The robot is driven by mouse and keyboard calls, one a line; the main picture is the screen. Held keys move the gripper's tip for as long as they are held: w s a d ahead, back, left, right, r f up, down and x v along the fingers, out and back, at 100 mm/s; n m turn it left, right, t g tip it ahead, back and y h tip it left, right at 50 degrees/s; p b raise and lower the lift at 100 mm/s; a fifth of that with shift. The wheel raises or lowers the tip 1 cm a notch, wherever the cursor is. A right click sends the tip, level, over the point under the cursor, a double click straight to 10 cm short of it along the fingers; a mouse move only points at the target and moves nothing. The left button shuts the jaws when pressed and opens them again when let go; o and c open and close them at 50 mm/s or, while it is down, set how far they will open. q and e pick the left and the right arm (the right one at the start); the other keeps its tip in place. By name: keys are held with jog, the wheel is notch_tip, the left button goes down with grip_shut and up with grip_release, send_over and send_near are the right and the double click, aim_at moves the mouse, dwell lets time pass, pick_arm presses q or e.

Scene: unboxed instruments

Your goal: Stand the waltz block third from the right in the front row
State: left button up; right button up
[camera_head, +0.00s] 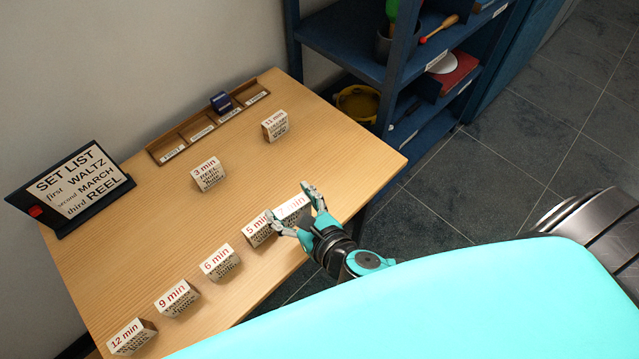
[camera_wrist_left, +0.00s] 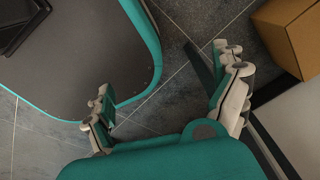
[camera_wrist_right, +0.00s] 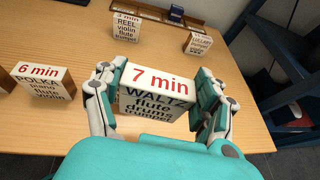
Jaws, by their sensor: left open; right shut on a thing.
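The waltz block (camera_wrist_right: 158,92), white-faced with a red "7 min", is between the fingers of my right gripper (camera_wrist_right: 158,105), which is shut on it. In the head view the waltz block (camera_head: 293,207) is at the right end of the front row, partly covered by my right gripper (camera_head: 298,213). Whether it touches the table is unclear. My left gripper (camera_wrist_left: 168,98) is open and empty above the floor.
The reel block (camera_head: 208,173) and 11 min block (camera_head: 275,125) stand farther back. A wooden rack (camera_head: 187,138) with a dark blue item (camera_head: 221,102) lies at the wall. The set list sign (camera_head: 75,186) is at left. The table's middle is clear. A blue shelf (camera_head: 345,58) stands beyond.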

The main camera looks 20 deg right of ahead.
jog(key=s+a+f+n+y, duration=0.1)
jog(key=s+a+f+y, duration=0.15)
jog(key=s+a, duration=0.3)
jog(key=shift+n+g+h, duration=0.25)
jog(key=shift+n+g, duration=0.05)
jog(key=w+d+f+p, duration=0.1)
jog(key=w+d, duration=0.2)
jog(key=w, duration=0.1)
jog(key=w+d+p, duration=0.1)
jog(key=w+d, duration=0.2)
jog(key=w, duration=0.1)
jog(key=w+d+f+p, duration=0.1)
jog(key=w+d, duration=0.2)
jog(key=w, duration=0.2)
jog(key=shift+f, duration=0.3)
notch_tip(320, 180, down, 3)
jog(key=shift+s+f+b, duration=0.1)
jog(key=shift+b, duration=0.2)
pick_arm(q)
jog(key=shift+s+a+r, duration=0.1)
jog(key=shift+a+r, duration=0.1)
jog(key=shift+r, duration=0.45)
jog(key=shift+s+a+r, duration=0.1)
jog(key=shift+a+r, duration=0.05)
jog(key=shift+r, duration=0.45)
pick_arm(e)
jog(key=shift+f, duration=0.1)
jog(key=o, duration=1.2)
jog(key=shift+f, duration=0.1)
